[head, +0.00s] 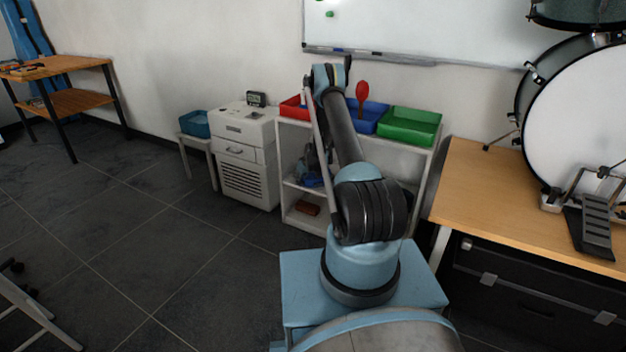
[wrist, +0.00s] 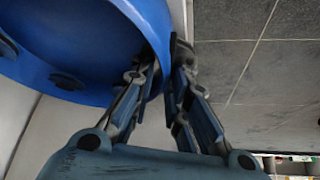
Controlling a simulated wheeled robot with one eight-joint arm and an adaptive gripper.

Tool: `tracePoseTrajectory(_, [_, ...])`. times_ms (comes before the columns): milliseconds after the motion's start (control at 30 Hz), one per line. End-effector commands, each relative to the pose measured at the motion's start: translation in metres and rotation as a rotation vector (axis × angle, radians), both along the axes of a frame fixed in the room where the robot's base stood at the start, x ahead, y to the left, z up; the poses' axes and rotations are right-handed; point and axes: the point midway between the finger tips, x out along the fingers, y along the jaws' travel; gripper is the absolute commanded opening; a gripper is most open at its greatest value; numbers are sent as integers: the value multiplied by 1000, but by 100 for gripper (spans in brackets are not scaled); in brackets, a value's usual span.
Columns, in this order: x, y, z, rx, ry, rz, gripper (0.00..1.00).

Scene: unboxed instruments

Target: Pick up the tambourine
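The tambourine (wrist: 100,62) appears to be the round blue thing with dark round pieces along its wall, filling the upper left of the wrist view. My gripper (wrist: 168,62) has its rim between the fingers, one finger inside the rim and one outside. Both fingertips look pressed against the rim. In the head view my arm reaches up and bends down in front of the white shelf; I cannot clearly make out the gripper or the tambourine there.
The white shelf (head: 290,150) carries a red bin (head: 291,108), a blue bin (head: 372,112) and a green bin (head: 408,124), with a red maraca (head: 362,90) by the blue one. A white cabinet (head: 246,150) stands left, a wooden table (head: 480,185) with drum right.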

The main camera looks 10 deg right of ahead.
Motion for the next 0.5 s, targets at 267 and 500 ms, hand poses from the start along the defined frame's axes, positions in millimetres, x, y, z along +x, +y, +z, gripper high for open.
tracePoseTrajectory(267, [0,0,0,1,0,0,0])
tracePoseTrajectory(500, [0,0,0,0,0,1,0])
